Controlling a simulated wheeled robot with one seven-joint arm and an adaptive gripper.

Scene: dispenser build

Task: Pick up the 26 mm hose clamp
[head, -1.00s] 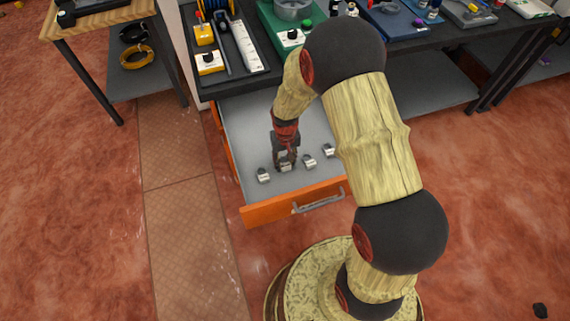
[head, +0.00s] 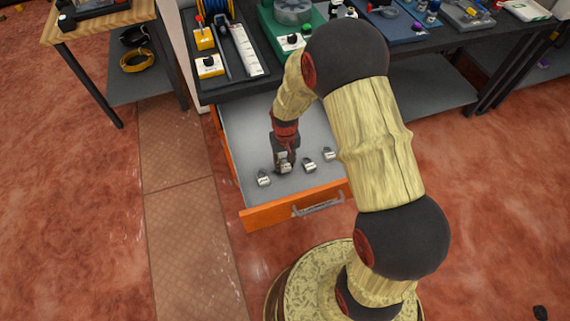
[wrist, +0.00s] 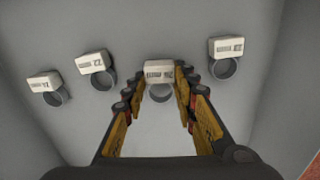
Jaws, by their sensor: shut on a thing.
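My gripper (wrist: 160,82) is shut on a hose clamp, a grey ring (wrist: 159,95) with a white label block (wrist: 158,70). Its upside-down label is small but seems to read 26. In the head view my gripper (head: 284,166) is inside the open drawer, with the held clamp's pale block (head: 284,158) between its fingers. I cannot tell surely whether the clamp is clear of the drawer floor. Other labelled clamps stand in the same row: one to its right in the wrist view (wrist: 226,57) and two to its left, the near one (wrist: 97,66) and the far one (wrist: 46,87).
The orange-fronted drawer (head: 268,216) stands open, with bare grey floor (head: 245,125) around the row and walls on its sides. The dark bench top (head: 225,92) with tools overhangs its back. A wooden table (head: 100,20) stands at the left.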

